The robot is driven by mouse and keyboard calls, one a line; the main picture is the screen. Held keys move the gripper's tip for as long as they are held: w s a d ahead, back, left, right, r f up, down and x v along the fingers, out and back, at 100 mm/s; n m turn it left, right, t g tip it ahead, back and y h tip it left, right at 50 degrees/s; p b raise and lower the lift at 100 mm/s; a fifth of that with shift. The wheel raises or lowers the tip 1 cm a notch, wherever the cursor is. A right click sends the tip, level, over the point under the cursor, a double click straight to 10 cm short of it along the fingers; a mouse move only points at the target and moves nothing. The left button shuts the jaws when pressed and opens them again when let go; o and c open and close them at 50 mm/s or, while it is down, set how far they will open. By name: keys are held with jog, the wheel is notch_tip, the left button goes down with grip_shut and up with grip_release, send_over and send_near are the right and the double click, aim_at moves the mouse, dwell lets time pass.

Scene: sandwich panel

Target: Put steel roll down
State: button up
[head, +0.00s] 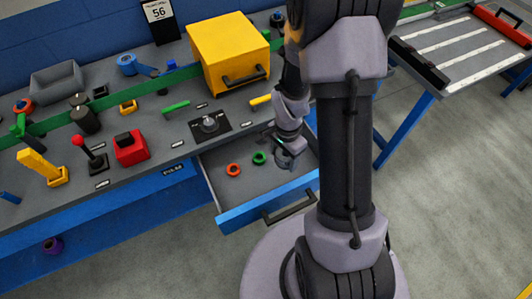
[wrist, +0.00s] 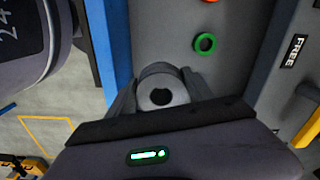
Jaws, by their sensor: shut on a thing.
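The steel roll (wrist: 172,77) is a short grey cylinder with a dark centre hole, seen end-on in the wrist view. My gripper (wrist: 160,92) is shut on it, one finger on each side. In the head view my gripper (head: 287,148) is over the right part of the open drawer (head: 222,192), and the steel roll (head: 284,161) shows just below it. I cannot tell whether the roll touches the drawer floor.
A red ring (head: 233,170) and a green ring (head: 259,158) lie in the drawer, left of the roll. The blue drawer front with its dark handle (head: 290,206) stands nearest. A yellow box (head: 228,50), a knob panel (head: 209,125) and a red block (head: 131,150) sit on the bench.

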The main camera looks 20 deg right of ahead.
jog(key=shift+m, duration=0.3)
jog(key=f+b, duration=0.2)
jog(key=f, duration=0.3)
jog(key=f+b, duration=0.2)
jog(key=f, duration=0.3)
jog(key=shift+s+d+f+b, duration=0.15)
jog(key=shift+s+f+b, duration=0.05)
jog(key=shift+f+b, duration=0.1)
jog(key=o, duration=1.7)
jog(key=shift+o, duration=0.2)
notch_tip(320, 180, up, 12)
jog(key=p, duration=0.6)
notch_tip(320, 180, up, 11)
jog(key=n+t, duration=0.2)
send_over(283, 177)
jog(key=w+a, duration=0.1)
jog(key=a, duration=0.2)
jog(key=s+a+r+n+t, duration=0.1)
jog(key=s+a+r+n, duration=0.2)
jog(key=r, duration=0.3)
jog(key=s+a+r+n+t+y, duration=0.1)
jog(key=s+a+r+n, duration=0.2)
jog(key=s+a+r, duration=0.1)
jog(key=s+a+r+n+t+y, duration=0.1)
jog(key=s+a+r+n, duration=0.2)
jog(key=r, duration=0.5)
jog(key=shift+s+a+r+t, duration=0.4)
jog(key=shift+s+a, duration=0.25)
jog(key=shift+s, duration=0.25)
